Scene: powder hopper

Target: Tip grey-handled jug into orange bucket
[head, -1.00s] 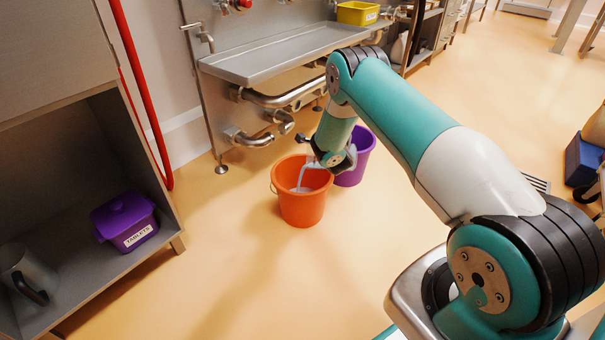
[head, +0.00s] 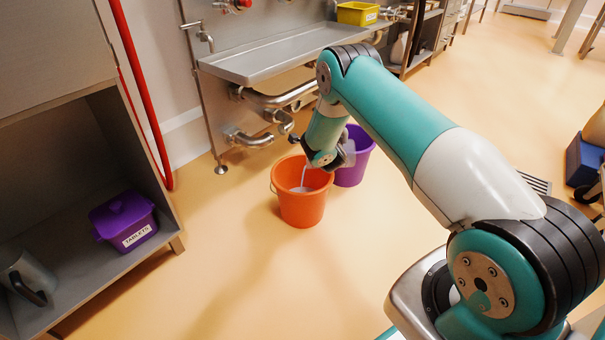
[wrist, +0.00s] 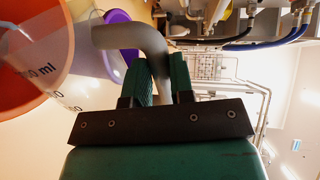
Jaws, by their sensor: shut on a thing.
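The orange bucket (head: 301,209) stands on the floor in front of the sink. Whitish material shows inside it, and a thin pale stream falls into it from below my wrist. My gripper (wrist: 160,84) is shut on the grey handle (wrist: 135,36) of the jug. The jug's pale, see-through body with ml marks (wrist: 78,92) fills the left of the wrist view, tilted, with orange beside it. In the head view my wrist is above the bucket's back right rim and hides most of the jug. The jug's mouth and how much it holds cannot be seen.
A purple bucket (head: 354,168) stands just behind and right of the orange one. The steel sink (head: 290,54) and its pipes are close behind. A shelf at left holds a purple tablets box (head: 124,222) and a grey jug (head: 27,276). The front floor is clear.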

